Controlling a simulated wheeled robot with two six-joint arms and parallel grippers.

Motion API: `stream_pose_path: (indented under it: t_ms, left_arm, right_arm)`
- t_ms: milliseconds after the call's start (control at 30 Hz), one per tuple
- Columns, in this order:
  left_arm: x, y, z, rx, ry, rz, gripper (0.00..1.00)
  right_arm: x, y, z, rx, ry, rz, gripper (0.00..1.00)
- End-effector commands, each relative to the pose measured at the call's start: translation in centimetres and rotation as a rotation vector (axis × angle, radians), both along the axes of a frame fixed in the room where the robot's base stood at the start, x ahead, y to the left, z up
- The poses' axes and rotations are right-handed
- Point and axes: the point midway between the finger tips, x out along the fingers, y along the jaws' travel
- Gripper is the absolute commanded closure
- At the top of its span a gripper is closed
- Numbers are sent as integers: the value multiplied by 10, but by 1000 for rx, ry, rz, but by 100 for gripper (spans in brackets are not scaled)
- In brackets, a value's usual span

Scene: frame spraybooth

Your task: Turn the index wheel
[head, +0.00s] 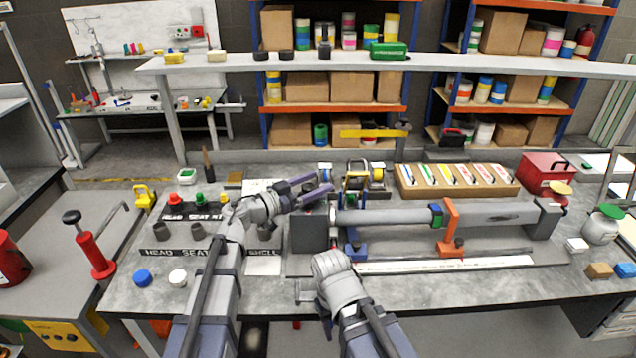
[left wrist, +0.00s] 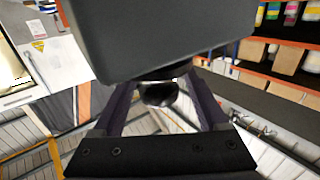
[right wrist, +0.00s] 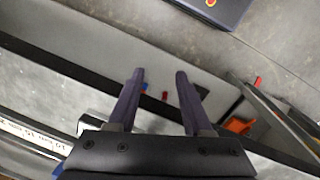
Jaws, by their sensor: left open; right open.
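My left gripper (head: 322,187) is open above a dark grey block (head: 308,228) at the left end of a long grey tube (head: 480,215) on the bench. In the left wrist view, a round black knob (left wrist: 158,94) below a dark box-like body (left wrist: 160,35) shows between the spread fingers; I cannot tell whether they touch it. I cannot pick out the index wheel for certain; a yellow-and-black fixture (head: 356,180) stands just right of the left fingers. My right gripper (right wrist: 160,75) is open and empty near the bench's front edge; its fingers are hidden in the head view.
An orange clamp (head: 451,225) stands at the tube. A box of coloured cards (head: 457,180) and a red box (head: 545,172) stand behind it. Small pots and labelled blocks lie left of my left arm. A raised shelf (head: 440,66) crosses behind the bench.

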Motion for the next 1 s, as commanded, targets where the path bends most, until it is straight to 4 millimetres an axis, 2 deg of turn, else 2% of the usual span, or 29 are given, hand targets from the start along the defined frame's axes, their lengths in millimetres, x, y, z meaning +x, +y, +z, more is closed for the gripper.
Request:
stream_pose_path:
  t_ms: [133,433,1000]
  left_arm:
    - [5,-7,0,0,0,0,24]
    - [5,-8,0,0,0,1,25]
    - [5,-8,0,0,0,1,89]
  right_arm:
    - [0,0,0,0,0,0,50]
    - [0,0,0,0,0,0,50]
    - [0,0,0,0,0,0,50]
